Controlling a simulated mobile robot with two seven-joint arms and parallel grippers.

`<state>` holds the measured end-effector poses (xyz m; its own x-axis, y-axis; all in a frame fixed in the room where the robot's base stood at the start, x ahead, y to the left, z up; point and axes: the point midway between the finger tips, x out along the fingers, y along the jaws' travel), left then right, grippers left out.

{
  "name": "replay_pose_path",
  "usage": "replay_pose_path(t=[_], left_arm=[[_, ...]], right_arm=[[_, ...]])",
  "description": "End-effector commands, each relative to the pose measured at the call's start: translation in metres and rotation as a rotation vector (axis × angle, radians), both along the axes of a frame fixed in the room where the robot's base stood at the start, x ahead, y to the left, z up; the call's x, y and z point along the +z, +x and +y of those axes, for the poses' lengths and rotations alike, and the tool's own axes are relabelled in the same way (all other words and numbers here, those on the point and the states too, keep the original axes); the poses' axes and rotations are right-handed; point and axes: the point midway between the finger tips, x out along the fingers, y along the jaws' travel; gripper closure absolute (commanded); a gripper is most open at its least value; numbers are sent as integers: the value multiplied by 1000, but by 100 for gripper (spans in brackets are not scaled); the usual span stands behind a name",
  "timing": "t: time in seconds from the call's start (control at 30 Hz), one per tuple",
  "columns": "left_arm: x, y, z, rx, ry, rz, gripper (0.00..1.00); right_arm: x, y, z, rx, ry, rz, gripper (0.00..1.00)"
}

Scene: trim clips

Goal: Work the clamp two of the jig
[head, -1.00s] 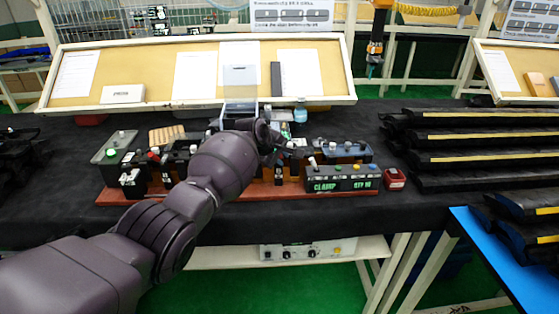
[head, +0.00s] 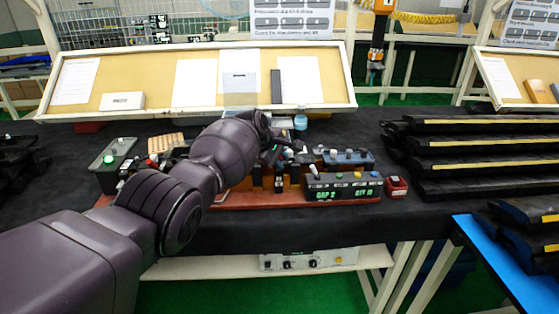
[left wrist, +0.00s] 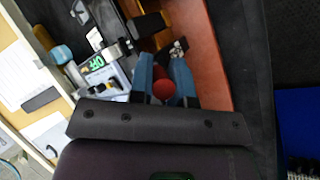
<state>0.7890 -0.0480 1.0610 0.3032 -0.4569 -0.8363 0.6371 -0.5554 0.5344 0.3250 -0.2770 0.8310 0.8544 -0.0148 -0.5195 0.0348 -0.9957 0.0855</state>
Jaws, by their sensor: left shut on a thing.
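The jig stands on a red-brown base board (head: 330,199) on the black bench, with several clamps and small devices along it. My left gripper (left wrist: 163,70) reaches over the jig's middle. In the left wrist view its two blue fingers are shut on a red ball knob (left wrist: 163,91), which seems to be a clamp handle. In the head view my own wrist and forearm hide the grip and the jig's left middle. I cannot tell the clamp's number. A control box (head: 342,189) at the jig's front right shows green text, apparently "GAP 2" and "QTY 10". My right gripper is out of view.
A small red box (head: 396,187) sits right of the jig. Black trim strips (head: 460,150) are stacked at the right. A tilted board with papers (head: 150,83) stands behind. A blue surface (head: 505,262) is at the lower right. Bare black cloth lies before the jig.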

Motion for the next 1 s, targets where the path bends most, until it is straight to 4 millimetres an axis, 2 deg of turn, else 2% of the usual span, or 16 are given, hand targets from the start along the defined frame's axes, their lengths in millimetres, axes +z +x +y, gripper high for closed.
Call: replay_pose_path(t=[0.1, 0.13, 0.3, 0.67, 1.0], left_arm=[[-1, 1, 2, 3, 3, -1, 100], [-1, 1, 2, 3, 3, -1, 81], [-1, 0, 1, 1, 3, -1, 57], [3, 0, 2, 0, 1, -2, 57], [27, -9, 15, 2, 0, -1, 57]], right_arm=[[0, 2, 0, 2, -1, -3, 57], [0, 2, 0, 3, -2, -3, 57], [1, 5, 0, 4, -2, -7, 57], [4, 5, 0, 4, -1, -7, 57], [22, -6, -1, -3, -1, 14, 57]])
